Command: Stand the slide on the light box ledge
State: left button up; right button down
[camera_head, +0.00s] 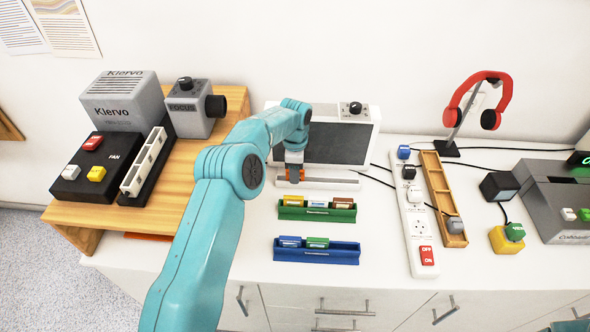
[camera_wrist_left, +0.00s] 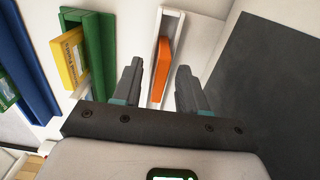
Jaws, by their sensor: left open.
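The light box (camera_head: 345,143) stands against the wall with a dark panel. Its white ledge (camera_head: 335,184) runs along the front, and also shows in the wrist view (camera_wrist_left: 172,22). An orange slide (camera_wrist_left: 162,58) stands in the ledge's channel, leaning slightly in the wrist view. My left gripper (camera_head: 293,176) is over the left part of the ledge. In the wrist view its fingers (camera_wrist_left: 158,72) are open, one on each side of the slide, with gaps visible. The slide is mostly hidden by the gripper in the head view. My right gripper is out of view.
A green rack (camera_head: 317,213) and a blue rack (camera_head: 316,257) with slides lie in front of the ledge. A power strip (camera_head: 413,215) and wooden tray (camera_head: 442,195) are to the right. A wooden shelf with Klervo devices (camera_head: 122,98) is at left.

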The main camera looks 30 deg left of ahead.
pick_arm(q)
jog(key=shift+r, duration=0.45)
notch_tip(320, 180, up, 11)
jog(key=shift+r, duration=0.2)
jog(key=shift+w, duration=0.1)
